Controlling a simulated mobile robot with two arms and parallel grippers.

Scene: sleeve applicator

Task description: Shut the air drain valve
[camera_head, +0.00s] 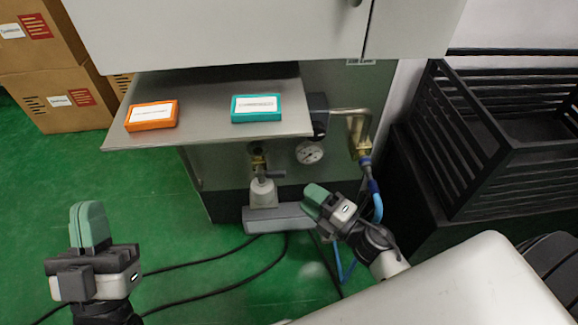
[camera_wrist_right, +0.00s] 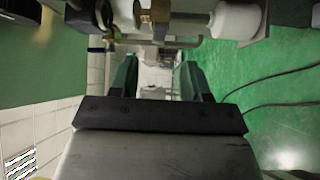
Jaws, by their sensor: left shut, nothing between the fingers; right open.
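Under the shelf, a brass valve fitting (camera_head: 258,161) with a small lever (camera_head: 270,174) sits above a white bowl (camera_head: 263,192) on the machine's front. I take this to be the air drain valve; its label cannot be read. In the right wrist view, brass (camera_wrist_right: 160,18), a bent metal bar (camera_wrist_right: 185,43) and a white cylinder (camera_wrist_right: 236,20) show beyond my fingers. My right gripper (camera_head: 314,192) is open and empty, to the right of the bowl and apart from it in the head view. My left gripper (camera_head: 88,212) is shut and empty, far left over the floor.
A shelf (camera_head: 205,138) above holds an orange box (camera_head: 151,116) and a teal box (camera_head: 256,107). A pressure gauge (camera_head: 309,152) and a brass pipe elbow with blue hose (camera_head: 376,203) are at right. A black crate (camera_head: 470,165) stands further right. Cables cross the green floor.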

